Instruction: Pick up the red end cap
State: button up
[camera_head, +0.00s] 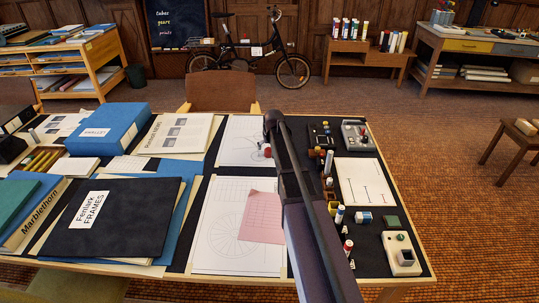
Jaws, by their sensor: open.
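A small red-topped piece (267,150) with a pale body shows at the left edge of my arm, on the drawing sheets; it may be the red end cap, but it is too small to be sure. Another red cap (348,245) sits on a small white cylinder at the right of my arm, near the table's front. A further small red-and-white piece (329,183) lies among the parts right of my arm. My gripper (270,133) is at the far end of my dark arm, over the middle of the table. It is open; its fingers are hard to make out.
My arm covers part of the dark table mat. Right of it stand several small parts, a white sheet (364,182) and a pale device (401,253). Left are drawings, a pink sheet (262,217), a black folder (107,217) and a blue box (108,128). A chair (222,92) stands behind.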

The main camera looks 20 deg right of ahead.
aim_at(269, 149)
jog(key=shift+b+x, duration=1.3)
jog(key=shift+x, duration=0.4)
jog(key=c, duration=1.2)
